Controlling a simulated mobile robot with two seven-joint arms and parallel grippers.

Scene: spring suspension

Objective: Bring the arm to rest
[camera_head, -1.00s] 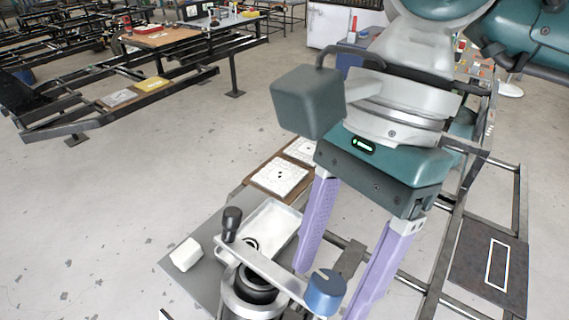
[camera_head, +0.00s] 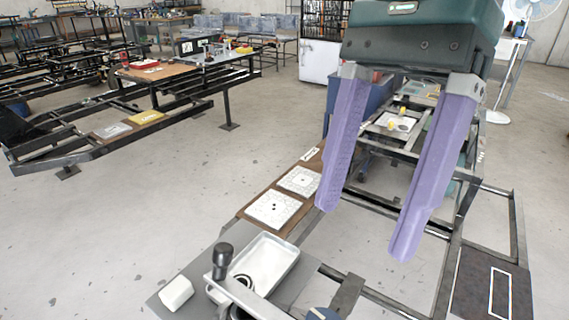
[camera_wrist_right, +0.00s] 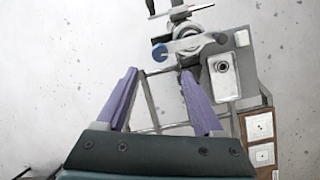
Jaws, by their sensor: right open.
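My right gripper (camera_head: 363,228) hangs in the upper right of the head view, its two purple fingers apart with nothing between them. It is above the bench frame, clear of the fixture. The crank fixture with a black knob (camera_head: 222,254) is at the bottom of the head view, partly cut off, with the top of a blue knob (camera_head: 322,314) beside it. In the right wrist view the open fingers (camera_wrist_right: 162,102) point toward the fixture's crank arm (camera_wrist_right: 190,45) and its blue knob (camera_wrist_right: 159,52), apart from them. My left gripper is not in view.
A white tray (camera_head: 291,248) and a white block (camera_head: 176,293) lie on the grey plate (camera_head: 203,250). Two white square plates (camera_head: 273,209) sit on a brown board behind. Black frame rails (camera_head: 425,262) run below the gripper.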

